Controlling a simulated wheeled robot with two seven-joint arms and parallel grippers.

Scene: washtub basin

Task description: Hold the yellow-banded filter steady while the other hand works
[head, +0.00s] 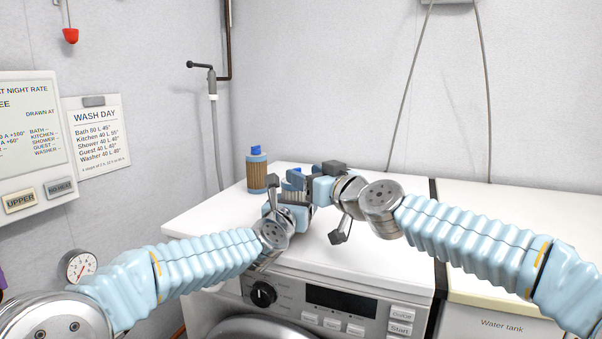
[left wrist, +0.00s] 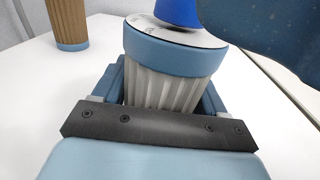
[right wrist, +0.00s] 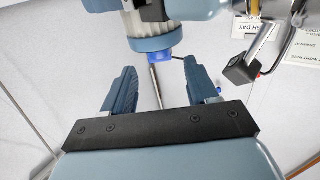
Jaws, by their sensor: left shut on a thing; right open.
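My left gripper (head: 284,206) is shut on a filter with pale grey pleats (left wrist: 165,88), a blue-grey upper band (left wrist: 172,54) and a blue knob on its top (left wrist: 178,12). No yellow band shows on it. In the head view the grippers mostly hide this filter. My right gripper (right wrist: 160,68) is open and empty. In the right wrist view the held filter's blue band (right wrist: 156,43) and knob (right wrist: 159,57) lie just beyond the gap between its fingers, apart from them. A second filter (head: 257,172), with brown pleats and a blue knob, stands upright on the white top behind.
The white washer top (head: 385,270) is clear around the grippers. Its control panel (head: 340,303) faces front. A dark gap separates it from the water tank (head: 525,215) at right.

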